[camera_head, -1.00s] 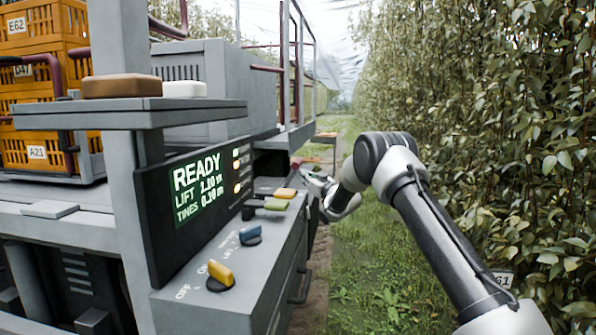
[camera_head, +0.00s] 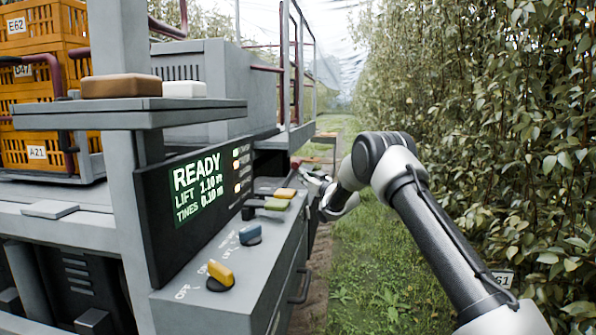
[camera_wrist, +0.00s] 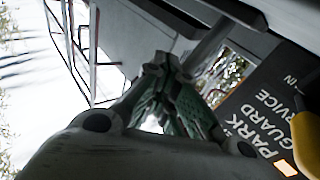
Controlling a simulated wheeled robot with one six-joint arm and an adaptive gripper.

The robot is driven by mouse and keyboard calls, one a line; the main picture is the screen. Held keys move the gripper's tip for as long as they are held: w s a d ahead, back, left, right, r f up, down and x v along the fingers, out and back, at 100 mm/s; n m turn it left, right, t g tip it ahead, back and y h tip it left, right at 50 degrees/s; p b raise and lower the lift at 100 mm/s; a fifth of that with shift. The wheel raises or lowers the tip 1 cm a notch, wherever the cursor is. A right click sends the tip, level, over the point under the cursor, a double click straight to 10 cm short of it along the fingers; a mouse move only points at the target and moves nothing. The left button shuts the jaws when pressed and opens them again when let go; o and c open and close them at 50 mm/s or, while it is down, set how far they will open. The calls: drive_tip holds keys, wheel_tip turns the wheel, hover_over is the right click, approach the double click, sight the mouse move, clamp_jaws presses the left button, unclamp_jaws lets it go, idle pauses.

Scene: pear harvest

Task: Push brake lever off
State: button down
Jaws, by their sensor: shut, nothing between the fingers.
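My gripper (camera_head: 312,178) is beyond the far end of the grey control console (camera_head: 262,243), close to its right side. In the wrist view my gripper (camera_wrist: 165,75) shows its two fingers together, with nothing between them. A small red part (camera_head: 296,162) shows just past the console's far end, near my fingertips; I cannot tell whether it is the brake lever or whether I touch it. The console carries a yellow lever (camera_head: 221,272) by OFF and ON markings and a blue knob (camera_head: 250,235). No brake label is readable.
A display panel (camera_head: 196,187) reading READY stands left of the console. In the wrist view a dark label panel (camera_wrist: 250,120) reads PARK, GUARD and SERVICE, beside a yellow part (camera_wrist: 306,140). Dense foliage (camera_head: 500,150) fills the right; a grass lane (camera_head: 375,265) lies between.

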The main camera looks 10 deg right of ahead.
sight(293, 168)
drive_tip(key=shift+w+a+r, duration=0.25)
drive_tip(key=shift+a+r, duration=0.3)
drive_tip(key=shift+a, duration=0.15)
drive_tip(key=shift+w+a+r, duration=0.2)
drive_tip(key=shift+a+r, duration=0.3)
drive_tip(key=shift+a, duration=0.15)
idle(1.3)
drive_tip(key=shift+w+a+r, duration=0.1)
drive_tip(key=shift+a+r, duration=0.2)
drive_tip(key=shift+r, duration=0.15)
idle(0.3)
drive_tip(key=shift+w+a, duration=0.1)
drive_tip(key=shift+a, duration=0.15)
idle(0.3)
drive_tip(key=shift+w+a+r, duration=0.2)
drive_tip(key=shift+a+r, duration=0.15)
drive_tip(key=shift+a, duration=0.2)
drive_tip(key=shift+w+a+r, duration=0.2)
drive_tip(key=shift+a+r, duration=0.15)
drive_tip(key=shift+a, duration=0.2)
idle(1.3)
drive_tip(key=shift+d, duration=0.1)
